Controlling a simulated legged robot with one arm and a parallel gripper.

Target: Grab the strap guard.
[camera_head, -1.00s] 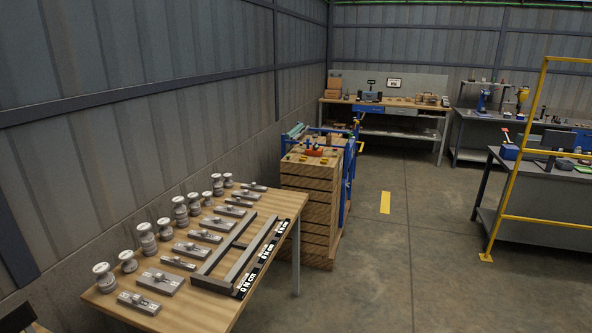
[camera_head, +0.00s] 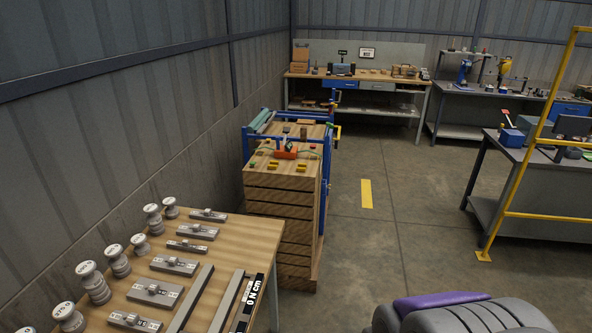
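I cannot tell for sure which thing is the strap guard. A stack of wooden boards (camera_head: 282,200) stands past the near table, with a blue frame (camera_head: 325,190) along its right side. On its top lie an orange-red item (camera_head: 286,153), with a dark part on it, and small yellow pieces (camera_head: 301,167). A grey ribbed shape with a purple strip (camera_head: 445,299) rises at the bottom right; I cannot tell what part it is. My gripper is not recognisable in view.
A yellow rail (camera_head: 535,130) and a grey workbench (camera_head: 515,195) stand at the right. A long bench (camera_head: 355,80) is at the back. The middle floor is clear.

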